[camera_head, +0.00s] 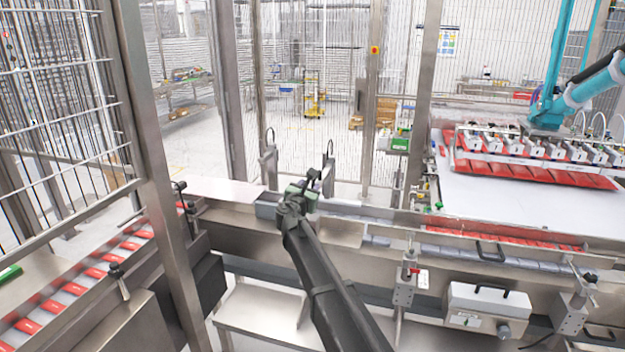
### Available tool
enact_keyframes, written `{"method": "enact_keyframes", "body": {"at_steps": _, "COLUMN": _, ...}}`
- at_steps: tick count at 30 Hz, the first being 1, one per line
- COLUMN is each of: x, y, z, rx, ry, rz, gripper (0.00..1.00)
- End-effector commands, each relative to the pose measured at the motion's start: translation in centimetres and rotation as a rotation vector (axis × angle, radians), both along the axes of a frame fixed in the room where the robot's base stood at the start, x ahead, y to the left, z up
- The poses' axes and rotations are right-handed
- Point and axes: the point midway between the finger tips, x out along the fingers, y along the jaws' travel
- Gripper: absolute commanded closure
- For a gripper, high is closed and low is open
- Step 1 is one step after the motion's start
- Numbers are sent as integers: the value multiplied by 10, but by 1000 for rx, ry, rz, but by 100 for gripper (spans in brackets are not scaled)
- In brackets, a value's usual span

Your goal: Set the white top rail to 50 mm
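My dark arm reaches from the bottom middle to the conveyor, and my gripper (301,194) is at its far end, over the line beside two upright metal brackets. The fingers are small and partly hidden by the wrist, so I cannot tell whether they are open or hold anything. Pale metal guide rails (470,228) run along the conveyor to the right. I cannot single out which one is the white top rail, and no scale or millimetre reading is legible.
Red packs (75,289) lie in a row on the left conveyor. A teal robot arm (590,85) holds a picker head (530,148) with red packs over a white surface at right. A white box (487,306) with a black handle is mounted at front right. A steel post (150,130) stands left.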

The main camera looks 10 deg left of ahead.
Motion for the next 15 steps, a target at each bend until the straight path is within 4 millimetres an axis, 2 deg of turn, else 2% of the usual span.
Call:
{"method": "enact_keyframes", "body": {"at_steps": 3, "x": 32, "y": -4, "z": 0, "rx": 1, "ry": 0, "rz": -1, "gripper": 61}}
{"method": "enact_keyframes", "body": {"at_steps": 7, "x": 60, "y": -9, "z": 0, "rx": 2, "ry": 0, "rz": 0, "gripper": 61}}
{"method": "enact_keyframes", "body": {"at_steps": 10, "x": 72, "y": -12, "z": 0, "rx": 2, "ry": 0, "rz": -1, "gripper": 61}}
{"method": "enact_keyframes", "body": {"at_steps": 15, "x": 75, "y": -13, "z": 0, "rx": 2, "ry": 1, "rz": 0, "gripper": 61}}
